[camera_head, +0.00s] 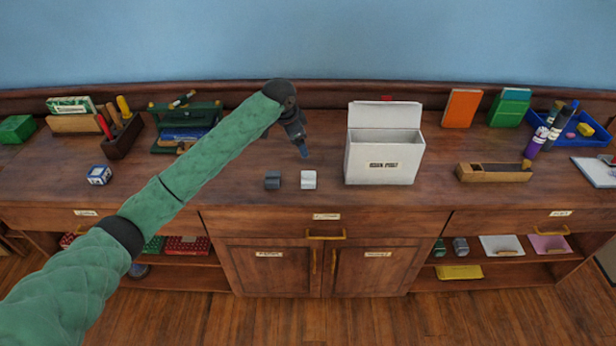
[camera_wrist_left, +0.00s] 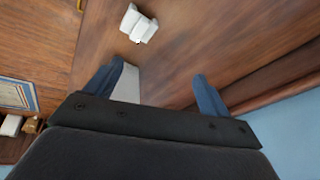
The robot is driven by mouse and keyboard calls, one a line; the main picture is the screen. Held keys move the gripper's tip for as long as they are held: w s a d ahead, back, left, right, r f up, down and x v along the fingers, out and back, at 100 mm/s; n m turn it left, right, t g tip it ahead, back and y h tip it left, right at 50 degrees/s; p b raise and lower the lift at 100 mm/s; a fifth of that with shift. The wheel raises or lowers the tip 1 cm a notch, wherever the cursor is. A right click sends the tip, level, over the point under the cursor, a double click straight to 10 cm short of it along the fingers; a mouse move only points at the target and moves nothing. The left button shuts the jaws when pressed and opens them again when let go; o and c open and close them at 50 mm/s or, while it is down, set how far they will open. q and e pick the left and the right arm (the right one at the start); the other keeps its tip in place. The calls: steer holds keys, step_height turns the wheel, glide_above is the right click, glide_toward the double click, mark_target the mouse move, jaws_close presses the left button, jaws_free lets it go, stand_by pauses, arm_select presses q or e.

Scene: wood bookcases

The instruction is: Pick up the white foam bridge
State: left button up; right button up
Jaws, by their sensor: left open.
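My left gripper (camera_head: 303,151) points down above the counter, behind the white bridge in the head view. In the left wrist view its two blue fingers (camera_wrist_left: 159,72) are spread with nothing between them. My right gripper is in neither view.
A white lidded box (camera_head: 383,160) stands close to the right of the bridge. A wooden block plane (camera_head: 493,173) lies farther right. A small blue-and-white cube (camera_head: 99,175) sits at left. The counter around the two small blocks is clear.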

mark_target(308, 174)
arm_select(q)
steer(key=shift+s+d+f+m+g+h+p, duration=0.1)
steer(key=shift+d+f+m+g+h+p, duration=0.2)
steer(key=shift+f+m+g, duration=0.85)
steer(key=shift+s+d+f+m+t+h+p, duration=0.1)
steer(key=shift+d+f+m+h, duration=0.35)
steer(key=shift+f, duration=1.6)
steer(key=shift+d+f+m+g+h+p, duration=0.2)
steer(key=shift+f+m+g+h, duration=0.45)
steer(key=shift+f, duration=0.95)
steer(key=p+x, duration=0.2)
steer(key=x, duration=0.1)
steer(key=shift+a+f, duration=0.1)
steer(key=shift+f, duration=0.3)
steer(key=shift+d+f+y+p, duration=0.3)
steer(key=shift+f+p, duration=0.1)
steer(key=shift+f, duration=0.4)
steer(key=shift+a, duration=0.1)
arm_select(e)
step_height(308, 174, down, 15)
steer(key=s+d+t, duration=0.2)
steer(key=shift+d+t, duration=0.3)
arm_select(q)
steer(key=shift+c, duration=0.4)
steer(key=c, duration=1)
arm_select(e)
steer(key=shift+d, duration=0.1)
